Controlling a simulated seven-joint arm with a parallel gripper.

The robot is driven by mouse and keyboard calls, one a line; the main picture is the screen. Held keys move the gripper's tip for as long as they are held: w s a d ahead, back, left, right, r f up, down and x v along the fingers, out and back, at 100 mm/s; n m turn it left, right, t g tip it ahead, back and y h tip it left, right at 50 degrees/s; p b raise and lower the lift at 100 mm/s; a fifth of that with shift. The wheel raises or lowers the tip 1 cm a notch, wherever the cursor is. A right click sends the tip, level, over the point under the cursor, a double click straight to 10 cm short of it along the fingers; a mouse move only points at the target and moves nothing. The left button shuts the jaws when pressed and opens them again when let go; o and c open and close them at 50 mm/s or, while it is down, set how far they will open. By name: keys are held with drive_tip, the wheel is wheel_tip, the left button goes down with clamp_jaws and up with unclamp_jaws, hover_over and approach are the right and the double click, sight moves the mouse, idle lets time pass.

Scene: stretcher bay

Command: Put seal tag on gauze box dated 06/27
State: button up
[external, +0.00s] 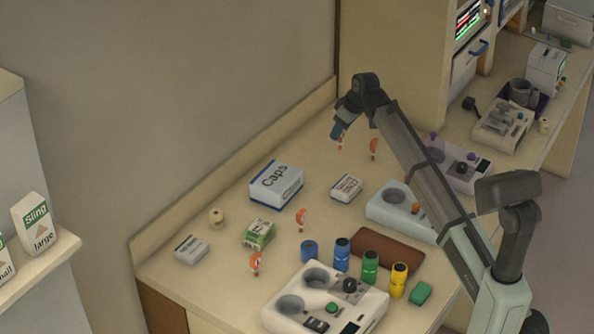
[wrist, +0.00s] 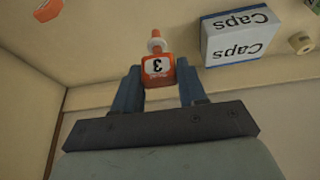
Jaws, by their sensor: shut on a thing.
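My gripper (external: 338,134) is raised above the back of the counter. The held tag shows small below the fingers in the external view (external: 340,146). Similar orange tags stand on the counter, one near the green box (external: 300,219), one at the front left (external: 256,263) and one near my gripper (external: 374,148). Small boxes lie there: white (external: 346,188), green-white (external: 258,234), grey-white (external: 192,249). I cannot read any date or tell which is gauze.
A Caps box (external: 276,186) stands near the wall, also in the wrist view (wrist: 238,37). A cream roll (external: 216,218) is left of it. Blue, green and yellow containers (external: 370,266) stand behind a grey device (external: 372,312). A brown mat (external: 388,247) lies right.

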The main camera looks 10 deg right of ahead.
drive_tip(key=r, duration=0.2)
hover_over(347, 184)
drive_tip(key=shift+f, duration=4.9)
drive_tip(key=shift+f, duration=0.15)
drive_tip(key=o, duration=1)
drive_tip(key=v, duration=1.2)
